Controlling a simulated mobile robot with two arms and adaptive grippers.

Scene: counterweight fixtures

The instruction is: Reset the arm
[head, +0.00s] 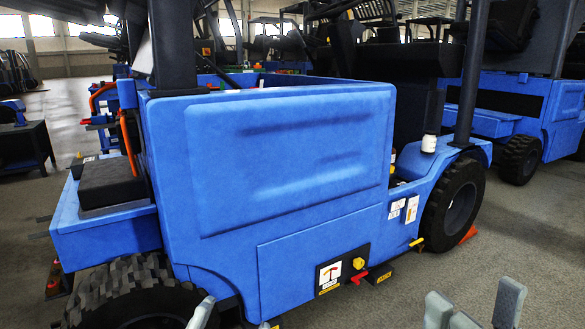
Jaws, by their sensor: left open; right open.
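A large blue vehicle body (290,150), like a forklift's, fills the middle of the head view. Low on its side is a dark panel with a white label (330,275) bearing a red mark, and a yellow knob (359,263). A small red lever (358,277) sticks out just below the knob. I cannot tell which part is the arm. My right gripper (472,308) is open and empty at the bottom right, apart from the vehicle. My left gripper (232,318) is at the bottom edge, in front of the vehicle, mostly cut off; it is open.
A black front wheel (135,300) stands at the lower left and another wheel (456,205) at the right. A white bottle (429,144) sits on the right fender. More blue vehicles (520,110) stand behind. Grey floor (530,230) is clear at the right.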

